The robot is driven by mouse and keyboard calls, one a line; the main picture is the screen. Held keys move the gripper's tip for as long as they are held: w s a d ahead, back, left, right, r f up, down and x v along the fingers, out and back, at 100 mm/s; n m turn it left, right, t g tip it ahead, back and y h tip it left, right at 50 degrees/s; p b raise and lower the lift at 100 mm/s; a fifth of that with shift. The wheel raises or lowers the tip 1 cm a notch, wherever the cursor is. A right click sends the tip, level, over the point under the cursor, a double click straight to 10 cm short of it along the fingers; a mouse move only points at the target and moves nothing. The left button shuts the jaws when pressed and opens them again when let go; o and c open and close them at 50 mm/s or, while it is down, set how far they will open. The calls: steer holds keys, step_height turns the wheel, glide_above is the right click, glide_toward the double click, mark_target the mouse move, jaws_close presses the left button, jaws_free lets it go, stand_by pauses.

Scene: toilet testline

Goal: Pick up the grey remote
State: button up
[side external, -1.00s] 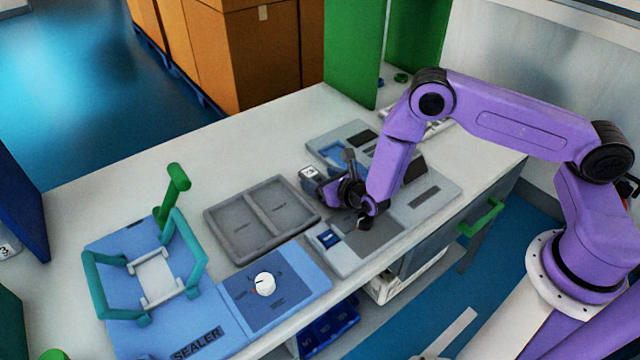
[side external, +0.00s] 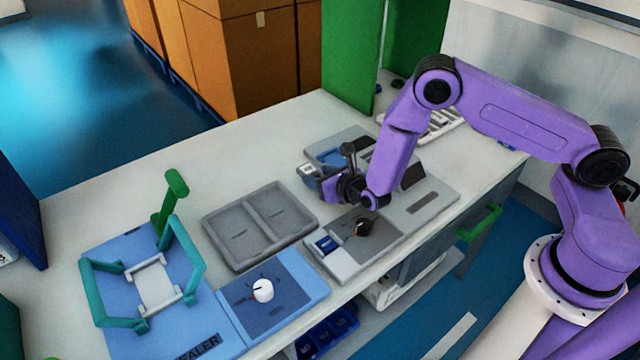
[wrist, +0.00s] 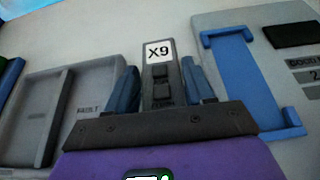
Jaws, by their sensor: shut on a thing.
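The grey remote (wrist: 160,85) is a narrow dark-grey bar with a white "X9" label at its far end and dark buttons. In the wrist view it stands between the two blue fingers of my gripper (wrist: 160,92), which is shut on it. In the side external view my gripper (side external: 328,186) is above the table, between the grey tray and the grey stations. The remote's pale label end (side external: 307,169) shows just past the fingers there; the rest is mostly hidden. I cannot tell whether the remote touches the table.
A grey two-compartment tray (side external: 212,229) lies left of my gripper. A grey station with a dark knob (side external: 365,227) is close in front, and one with a blue holder (wrist: 245,75) lies to the right. A blue sealer with teal handles (side external: 125,265) stands at left.

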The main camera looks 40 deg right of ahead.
steer(key=s+r, duration=0.1)
steer(key=r, duration=0.1)
steer(key=s+r, duration=0.2)
steer(key=s+d+r, duration=0.1)
steer(key=s+r, duration=0.1)
steer(key=shift+s+r, duration=0.1)
steer(key=shift+s, duration=0.15)
steer(key=d+v, duration=0.2)
steer(key=v, duration=0.7)
steer(key=w+d+r+m+h, duration=0.1)
steer(key=w+d+r+h, duration=0.1)
steer(key=d+r, duration=0.2)
steer(key=w+d+r+m+h, duration=0.2)
steer(key=d+r, duration=0.1)
steer(key=r, duration=0.7)
steer(key=shift+d+g, duration=0.35)
steer(key=shift+g, duration=0.05)
steer(key=shift+f, duration=0.1)
